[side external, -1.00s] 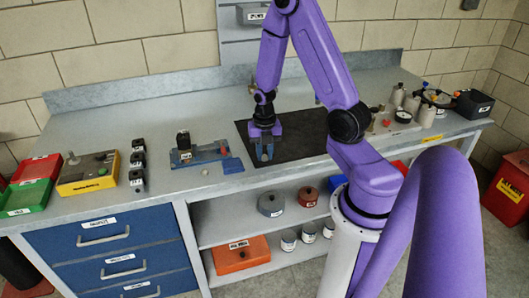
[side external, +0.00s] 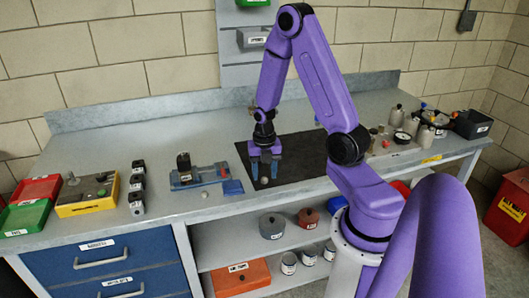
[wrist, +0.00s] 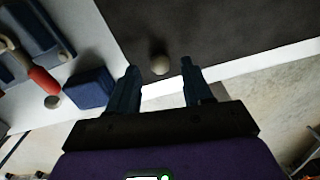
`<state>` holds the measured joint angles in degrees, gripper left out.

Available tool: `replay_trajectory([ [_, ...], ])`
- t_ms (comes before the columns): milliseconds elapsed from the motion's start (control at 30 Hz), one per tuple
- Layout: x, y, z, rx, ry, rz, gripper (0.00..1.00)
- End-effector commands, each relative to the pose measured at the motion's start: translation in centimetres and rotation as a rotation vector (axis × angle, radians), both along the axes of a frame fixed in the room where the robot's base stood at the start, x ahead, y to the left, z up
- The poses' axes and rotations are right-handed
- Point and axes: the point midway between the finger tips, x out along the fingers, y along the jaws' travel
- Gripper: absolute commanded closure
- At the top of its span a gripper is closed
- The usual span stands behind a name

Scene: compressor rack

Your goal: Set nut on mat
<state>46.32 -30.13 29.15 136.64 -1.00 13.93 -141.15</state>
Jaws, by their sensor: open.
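A small round pale grey nut (side external: 264,181) lies on the dark mat (side external: 304,153), near its front edge. In the wrist view the nut (wrist: 160,63) shows between and just beyond my fingertips, on the dark mat (wrist: 220,30). My gripper (side external: 265,174) points down over the front left part of the mat. I cannot tell the exact height of the fingertips above the mat.
A blue fixture (side external: 200,175) and a blue block (side external: 232,187) stand left of the mat. A second small round piece (side external: 204,194) lies on the bench before the fixture. A yellow box (side external: 88,194) is farther left; bottles (side external: 396,116) stand right.

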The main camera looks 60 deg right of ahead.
Motion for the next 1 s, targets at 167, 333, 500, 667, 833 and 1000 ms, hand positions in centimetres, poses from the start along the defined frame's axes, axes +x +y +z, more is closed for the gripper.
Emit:
replay_trajectory([
  [167,0.1,0.0,2.6,-0.002,-0.006,0.0,0.5],
  [333,0.0,0.0,5.1,-0.002,-0.006,0.0,0.5],
  [500,0.1,0.0,7.6,-0.002,-0.006,0.0,0.5],
  [667,0.0,0.0,9.6,-0.001,-0.005,0.0,0.5],
  [833,0.0,0.1,10.7,0.0,-0.001,-0.001,0.5],
  [1000,0.0,2.1,11.3,0.0,-0.004,-0.049,0.5],
])
